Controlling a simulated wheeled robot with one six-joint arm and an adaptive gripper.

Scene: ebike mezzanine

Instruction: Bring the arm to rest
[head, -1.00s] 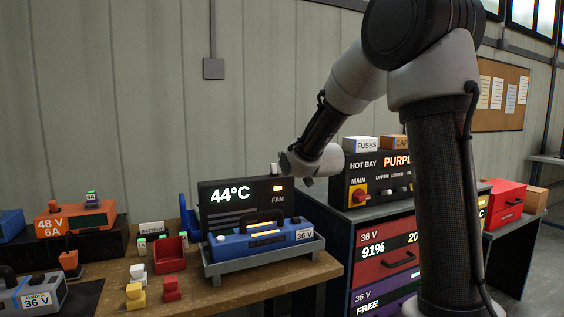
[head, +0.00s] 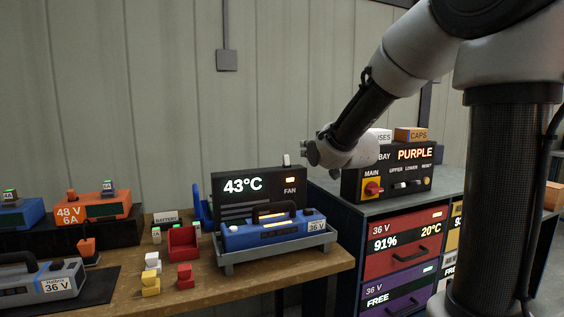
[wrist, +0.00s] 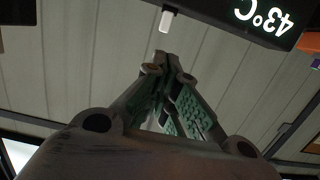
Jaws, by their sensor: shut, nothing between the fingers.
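My arm reaches across from the right in the head view. My gripper (head: 309,152) is at its end, in front of the wall and just up and right of the black fan unit (head: 259,187) that reads 43°C. In the wrist view my gripper (wrist: 165,62) has its fingers together, with nothing between them. The white switch lever (head: 286,160) on top of the fan unit is close to the fingers in the head view. It also shows beyond the fingertips in the wrist view (wrist: 166,21). I cannot tell whether they touch.
A blue battery (head: 268,232) lies in a grey tray (head: 229,267) before the fan unit. A hot bay cabinet (head: 354,222) with a switch panel (head: 400,178) stands right. Chargers, connectors and a grey battery (head: 40,284) fill the bench's left.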

